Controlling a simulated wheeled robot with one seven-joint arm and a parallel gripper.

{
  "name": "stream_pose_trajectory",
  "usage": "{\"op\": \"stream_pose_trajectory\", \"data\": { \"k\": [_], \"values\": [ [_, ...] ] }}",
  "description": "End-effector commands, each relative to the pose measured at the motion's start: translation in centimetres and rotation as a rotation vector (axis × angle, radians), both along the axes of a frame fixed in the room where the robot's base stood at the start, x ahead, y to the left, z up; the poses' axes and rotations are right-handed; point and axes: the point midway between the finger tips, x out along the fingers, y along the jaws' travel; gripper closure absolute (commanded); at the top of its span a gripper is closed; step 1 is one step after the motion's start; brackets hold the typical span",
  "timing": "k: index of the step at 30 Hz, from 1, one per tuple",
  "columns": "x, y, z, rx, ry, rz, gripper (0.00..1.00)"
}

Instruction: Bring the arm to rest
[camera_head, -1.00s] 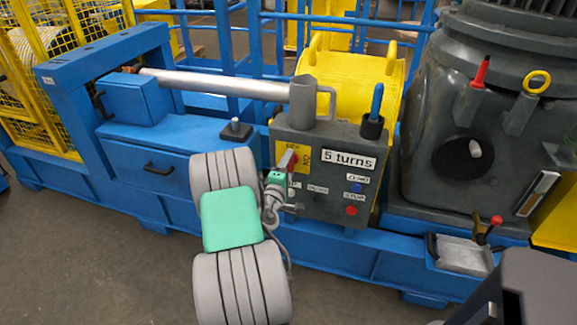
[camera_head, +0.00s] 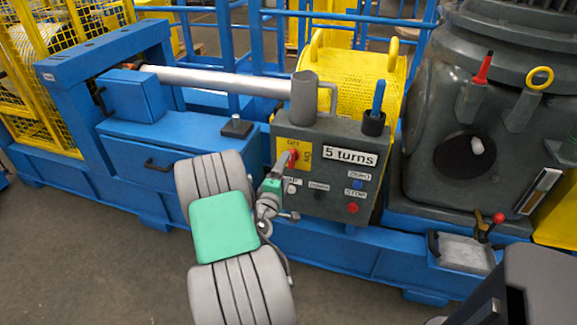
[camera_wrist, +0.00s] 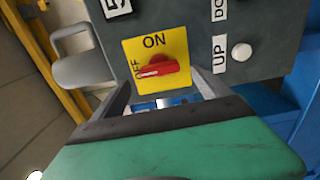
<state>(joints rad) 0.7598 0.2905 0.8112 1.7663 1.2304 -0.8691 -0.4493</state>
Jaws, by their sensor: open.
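My gripper (camera_wrist: 160,90) is open and empty in the wrist view. Its two fingertips are spread just below the red rotary switch (camera_wrist: 157,68), on a yellow plate marked ON and OFF. The switch's handle lies roughly sideways, its bright end beside the word OFF. In the head view my gripper (camera_head: 283,166) is close in front of the same switch (camera_head: 294,155), at the left of the grey control box (camera_head: 330,200). Whether a finger touches the switch I cannot tell. My arm is stretched out low in front of the blue machine frame (camera_head: 340,255).
The box carries a "5 turns" label (camera_head: 349,156), several buttons, a grey mug-like holder (camera_head: 304,98) and a blue-handled tool (camera_head: 378,98) in a cup. A large grey motor housing (camera_head: 430,110) stands right. Floor (camera_head: 90,250) in front is clear.

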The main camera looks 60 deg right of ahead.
Motion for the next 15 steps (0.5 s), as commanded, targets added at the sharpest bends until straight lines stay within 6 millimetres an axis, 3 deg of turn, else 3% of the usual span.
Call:
{"op": "stream_pose_trajectory", "data": {
  "k": [3, 6, 15],
  "values": [
    [-0.2, 2.0, -0.1, 0.001, 0.001, 0.003, 0.13],
    [-0.4, 2.8, -0.1, 0.0, 0.001, 0.001, 0.13],
    [-0.5, 2.9, 0.0, -0.001, 0.0, 0.0, 0.13]
  ]
}}
